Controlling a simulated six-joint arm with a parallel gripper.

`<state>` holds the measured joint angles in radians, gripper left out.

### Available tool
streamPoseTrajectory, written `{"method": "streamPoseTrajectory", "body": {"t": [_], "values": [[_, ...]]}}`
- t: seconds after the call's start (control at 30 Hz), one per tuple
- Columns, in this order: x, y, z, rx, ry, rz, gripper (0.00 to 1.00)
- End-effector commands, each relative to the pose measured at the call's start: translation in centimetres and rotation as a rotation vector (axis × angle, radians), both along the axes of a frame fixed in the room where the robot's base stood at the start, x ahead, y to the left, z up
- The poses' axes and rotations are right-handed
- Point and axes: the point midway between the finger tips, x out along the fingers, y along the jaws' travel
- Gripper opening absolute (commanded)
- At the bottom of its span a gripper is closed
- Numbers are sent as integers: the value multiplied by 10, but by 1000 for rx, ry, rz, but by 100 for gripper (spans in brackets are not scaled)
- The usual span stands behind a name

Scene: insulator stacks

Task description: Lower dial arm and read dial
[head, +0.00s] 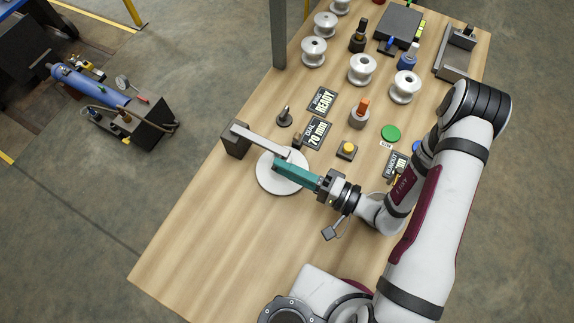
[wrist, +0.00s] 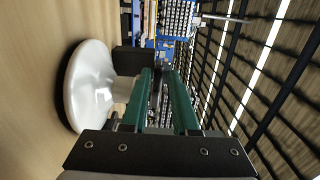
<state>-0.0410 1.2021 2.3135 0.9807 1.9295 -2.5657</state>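The dial arm (head: 262,138) is a light grey bar reaching from a dark block (head: 236,141) over a white disc (head: 275,184). In the wrist view the white disc (wrist: 88,85) is left of my fingers, with the dark block (wrist: 128,60) beyond. My gripper (head: 279,163) has teal fingers, with its tips at the free end of the bar, above the disc. In the wrist view my gripper (wrist: 160,72) shows a gap between its fingers with something greyish in it. I cannot tell whether they grip the bar. The dial sign (head: 317,133) reads 70 mm.
A second sign (head: 322,101) reads READY. A yellow-topped button box (head: 346,150), an orange-topped post (head: 359,114) and a green disc (head: 390,133) stand to the right. Several white insulators (head: 362,69) stand farther back. The table's near left (head: 190,255) is clear.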

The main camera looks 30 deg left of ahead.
Motion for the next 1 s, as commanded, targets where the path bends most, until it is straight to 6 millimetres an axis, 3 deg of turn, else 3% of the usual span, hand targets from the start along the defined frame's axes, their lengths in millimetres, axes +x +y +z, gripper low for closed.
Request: {"method": "streamPoseTrajectory", "body": {"t": [0.43,0.57,0.7,1.0], "values": [[2,0,3,-2,-4,-6,45],[2,2,27,-2,-7,-5,45],[1,14,64,-26,-13,-2,45],[1,37,99,-308,-17,-2,45]]}}
